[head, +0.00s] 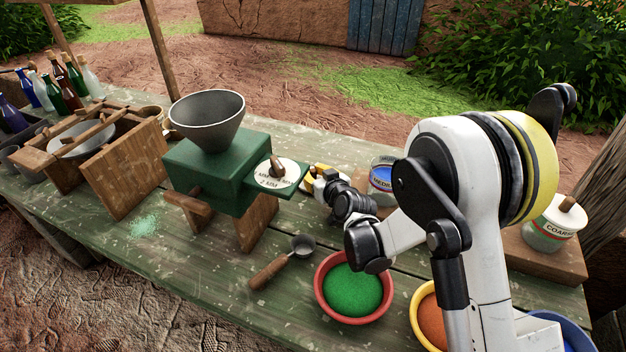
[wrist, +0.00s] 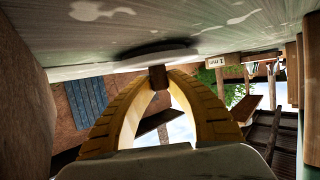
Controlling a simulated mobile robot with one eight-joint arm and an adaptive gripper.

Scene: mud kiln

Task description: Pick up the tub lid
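In the head view my gripper (head: 316,174) is beside the green mill, and the lid is mostly hidden. The open tub labelled MEDIUM (head: 383,170), with blue contents, stands to its right.
The green mill (head: 205,170) with its round white plate (head: 277,173) is close on the left. A scoop (head: 275,268) and a red bowl (head: 322,288) of green powder lie nearer. A lidded COARSE tub (head: 552,225) stands at right. Bottles (head: 70,85) stand far left.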

